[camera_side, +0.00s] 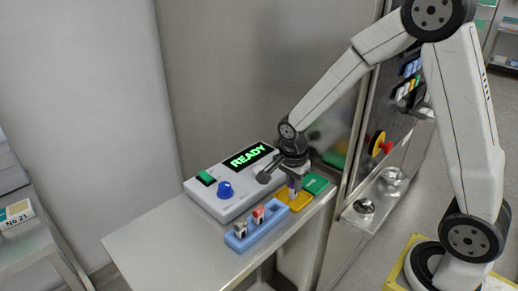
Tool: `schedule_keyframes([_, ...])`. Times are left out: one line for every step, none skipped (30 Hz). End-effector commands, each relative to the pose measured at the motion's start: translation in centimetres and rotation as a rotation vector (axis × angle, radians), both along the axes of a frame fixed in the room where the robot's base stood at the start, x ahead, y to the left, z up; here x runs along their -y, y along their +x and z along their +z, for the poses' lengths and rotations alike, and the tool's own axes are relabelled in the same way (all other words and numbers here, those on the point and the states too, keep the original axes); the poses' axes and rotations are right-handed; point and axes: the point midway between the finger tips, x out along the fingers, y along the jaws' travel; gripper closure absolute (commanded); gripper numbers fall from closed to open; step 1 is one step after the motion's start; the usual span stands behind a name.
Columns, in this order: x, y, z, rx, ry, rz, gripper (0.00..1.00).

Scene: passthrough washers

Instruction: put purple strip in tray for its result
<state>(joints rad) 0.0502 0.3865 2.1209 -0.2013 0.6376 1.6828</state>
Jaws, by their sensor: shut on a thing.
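My gripper (290,179) points down beside the white device and is shut on the purple strip (292,190), of which only a small part shows below the fingers. The strip is over the yellow tray (300,204); I cannot tell whether it touches the tray. A green tray (316,183) lies just behind and to the right of the yellow one.
A blue rack (243,243) holding a red-topped strip (258,213) and a dark-and-white strip (240,228) stands in front of the device. The bench's front left is clear. A metal wall panel stands close on the right.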

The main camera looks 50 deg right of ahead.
Motion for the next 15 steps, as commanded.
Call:
schedule_keyframes([0.01, -0.01, -0.14, -0.001, 0.0, 0.0, 1.0])
schedule_keyframes([0.0, 0.0, -0.2, 0.0, 0.0, 0.0, 1.0])
schedule_keyframes([0.01, 0.01, -0.21, 0.0, 0.0, 0.0, 0.72])
schedule_keyframes([0.0, 0.01, -0.2, 0.0, 0.0, 0.0, 0.62])
schedule_keyframes([0.0, 0.01, -0.2, 0.0, 0.0, 0.0, 0.53])
schedule_keyframes([0.0, 0.01, -0.19, 0.0, 0.0, 0.0, 0.43])
schedule_keyframes([0.0, 0.01, -0.19, 0.0, 0.0, 0.0, 0.43])
schedule_keyframes([0.0, 0.0, -0.19, 0.0, 0.0, 0.0, 0.43])
schedule_keyframes([0.0, 0.01, -0.19, 0.0, 0.0, 0.0, 0.43])
schedule_keyframes([0.0, 0.01, -0.19, 0.0, 0.0, 0.0, 0.43])
schedule_keyframes([0.0, 0.0, -0.19, 0.0, 0.0, 0.0, 0.43])
schedule_keyframes([0.0, 0.01, -0.18, 0.0, 0.0, 0.0, 0.43])
schedule_keyframes([0.0, 0.01, -0.18, 0.0, 0.0, 0.0, 0.43])
schedule_keyframes([0.0, 0.0, -0.18, 0.0, 0.0, 0.0, 0.43])
schedule_keyframes([0.0, 0.01, -0.17, 0.0, 0.0, 0.0, 0.43])
